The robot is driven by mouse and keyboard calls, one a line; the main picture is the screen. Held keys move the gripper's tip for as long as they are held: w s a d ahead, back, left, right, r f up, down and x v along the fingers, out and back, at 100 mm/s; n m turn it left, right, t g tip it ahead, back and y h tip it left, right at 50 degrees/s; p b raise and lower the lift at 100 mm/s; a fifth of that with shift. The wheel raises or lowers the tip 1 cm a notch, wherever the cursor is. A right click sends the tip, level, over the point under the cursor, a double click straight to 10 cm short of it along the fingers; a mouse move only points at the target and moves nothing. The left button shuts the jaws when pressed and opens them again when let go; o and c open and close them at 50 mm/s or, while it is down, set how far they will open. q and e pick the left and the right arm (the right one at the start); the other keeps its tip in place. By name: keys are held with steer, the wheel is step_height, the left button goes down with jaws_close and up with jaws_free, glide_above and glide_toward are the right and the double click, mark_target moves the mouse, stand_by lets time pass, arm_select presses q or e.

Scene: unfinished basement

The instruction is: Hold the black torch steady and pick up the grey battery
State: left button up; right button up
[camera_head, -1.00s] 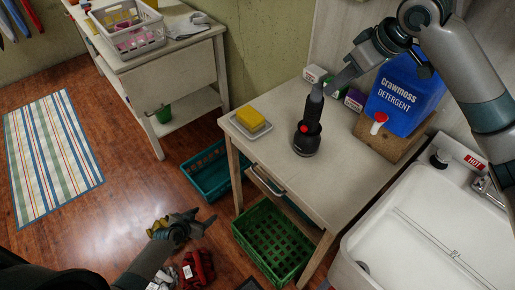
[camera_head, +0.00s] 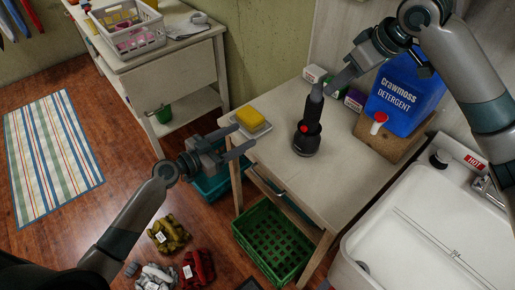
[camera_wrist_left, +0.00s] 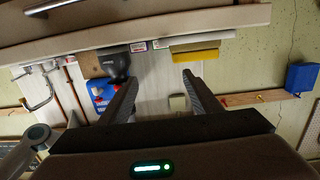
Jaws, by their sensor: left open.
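The black torch (camera_head: 307,141) stands upright on the table, wide end down, with a small red spot on its side. My right gripper (camera_head: 324,90) is at the torch's slim upper end and appears shut on it; its far finger is hidden. My left gripper (camera_head: 246,140) is open and empty, by the table's left edge near the sponge, left of the torch. In the left wrist view the torch (camera_wrist_left: 116,64) shows beyond the left-hand finger. I cannot make out the grey battery.
A yellow sponge (camera_head: 249,116) sits on a white dish (camera_head: 262,131) close to my left gripper. Small boxes (camera_head: 314,74) and a blue detergent jug (camera_head: 405,92) stand behind the torch. A white sink (camera_head: 415,240) is at right. Crates (camera_head: 270,243) are below the table.

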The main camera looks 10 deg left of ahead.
mark_target(309, 128)
arm_select(q)
steer(key=s+d+r+m+g+h, duration=0.1)
steer(key=s+d+r+m+h, duration=0.1)
steer(key=s+d, duration=0.3)
steer(key=shift+d+r+g+h, duration=0.2)
steer(key=shift+d+g+h, duration=0.2)
steer(key=shift+d+h, duration=0.55)
steer(key=shift+w+d+y, duration=0.1)
steer(key=shift+d+y, duration=0.15)
steer(key=x, duration=1.7)
steer(key=shift+w+d, duration=0.1)
steer(key=shift+w, duration=0.05)
steer(key=shift+c, duration=0.5)
